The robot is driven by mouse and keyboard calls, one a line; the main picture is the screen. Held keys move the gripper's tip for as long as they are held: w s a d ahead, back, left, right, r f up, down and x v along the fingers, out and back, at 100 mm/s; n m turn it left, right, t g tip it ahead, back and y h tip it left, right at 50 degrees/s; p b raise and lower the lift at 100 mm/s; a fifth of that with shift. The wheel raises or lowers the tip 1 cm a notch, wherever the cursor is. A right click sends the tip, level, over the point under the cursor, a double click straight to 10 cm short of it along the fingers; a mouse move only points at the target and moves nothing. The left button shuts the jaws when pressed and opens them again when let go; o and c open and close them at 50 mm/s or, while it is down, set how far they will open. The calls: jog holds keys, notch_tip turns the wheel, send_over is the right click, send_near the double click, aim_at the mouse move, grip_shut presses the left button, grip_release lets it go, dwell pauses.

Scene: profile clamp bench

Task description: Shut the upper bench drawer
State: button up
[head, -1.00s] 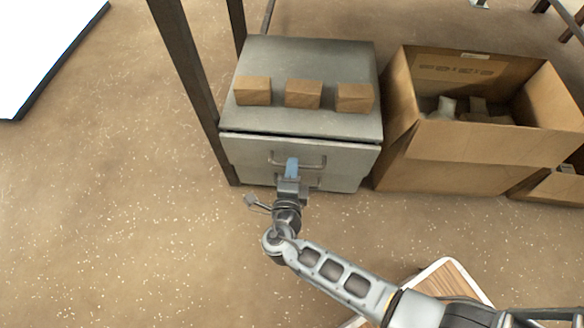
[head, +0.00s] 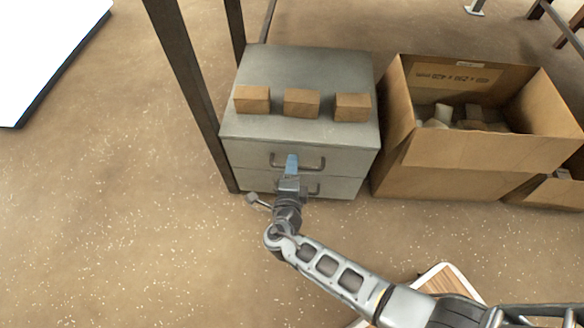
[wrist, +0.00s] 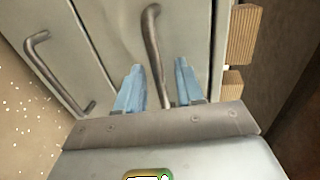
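The upper drawer (head: 245,152) is the top front of a grey metal cabinet. Its front looks flush with the cabinet's top edge, with no gap visible there. In the wrist view the drawer front (wrist: 115,30) fills the middle, with its curved bar handle (wrist: 154,45) upright in the picture. My gripper (head: 291,160) is at this handle in the head view. In the wrist view the blue fingertips (wrist: 158,82) stand apart, one on each side of the handle, with space between them and the bar. The fingers partly hide the handle in the head view.
The lower drawer (head: 340,188) has its own handle (wrist: 55,72). Several wooden blocks, such as this one (head: 301,103), sit on the cabinet top (head: 310,65). A dark post (head: 190,85) stands close left, a cardboard box (head: 455,180) right.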

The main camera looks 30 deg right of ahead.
jog(key=p+v, duration=0.3)
jog(key=v, duration=0.4)
jog(key=shift+s+a, duration=0.25)
jog(key=shift+s, duration=0.1)
